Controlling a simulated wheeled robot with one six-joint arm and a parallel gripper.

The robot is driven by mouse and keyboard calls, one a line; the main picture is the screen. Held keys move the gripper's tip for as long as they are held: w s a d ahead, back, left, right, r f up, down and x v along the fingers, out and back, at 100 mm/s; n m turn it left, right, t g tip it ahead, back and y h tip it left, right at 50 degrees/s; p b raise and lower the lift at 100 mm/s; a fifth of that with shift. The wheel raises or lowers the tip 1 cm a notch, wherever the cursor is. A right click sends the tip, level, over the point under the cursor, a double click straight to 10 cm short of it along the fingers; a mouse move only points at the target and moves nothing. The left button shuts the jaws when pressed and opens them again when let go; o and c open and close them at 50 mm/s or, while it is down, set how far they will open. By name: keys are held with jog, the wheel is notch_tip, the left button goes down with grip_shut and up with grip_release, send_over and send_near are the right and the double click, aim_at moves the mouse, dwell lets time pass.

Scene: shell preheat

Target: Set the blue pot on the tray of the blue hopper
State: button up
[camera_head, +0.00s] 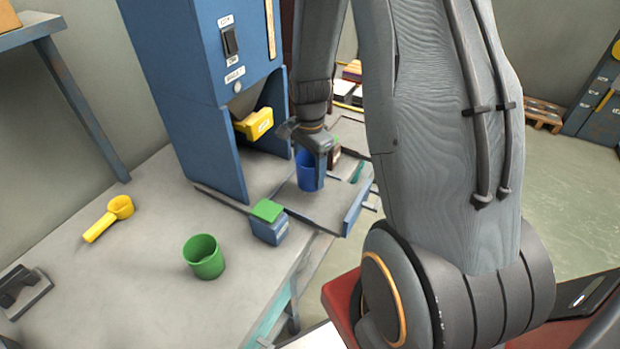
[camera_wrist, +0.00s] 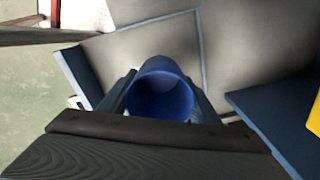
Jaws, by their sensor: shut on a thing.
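The blue pot (camera_head: 307,172) is upright at the front of the blue hopper (camera_head: 185,95). My gripper (camera_head: 318,165) is shut on it, with a finger on its side. In the wrist view the open mouth of the pot (camera_wrist: 160,96) sits between my two fingers (camera_wrist: 160,98), and the inside looks empty. The grey tray (camera_head: 325,208) of the hopper lies below the pot and also shows in the wrist view (camera_wrist: 150,45). I cannot tell whether the pot's base touches the tray.
A blue box with a green lid (camera_head: 268,222) stands at the tray's left edge.

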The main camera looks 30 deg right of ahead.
aim_at(310, 180)
jog(key=shift+f+p, duration=0.3)
jog(key=shift+f, duration=1.4)
jog(key=shift+f, duration=0.1)
jog(key=o, duration=1.1)
jog(key=shift+c, duration=0.2)
notch_tip(310, 180, up, 12)
jog(key=b, duration=0.3)
jog(key=s+a+r+n+t, duration=0.1)
jog(key=s+a+r+n, duration=0.2)
jog(key=s+a+n, duration=0.6)
jog(key=shift+s+a+n, duration=0.35)
jog(key=shift+s+n, duration=0.65)
jog(key=shift+n, duration=2.4)
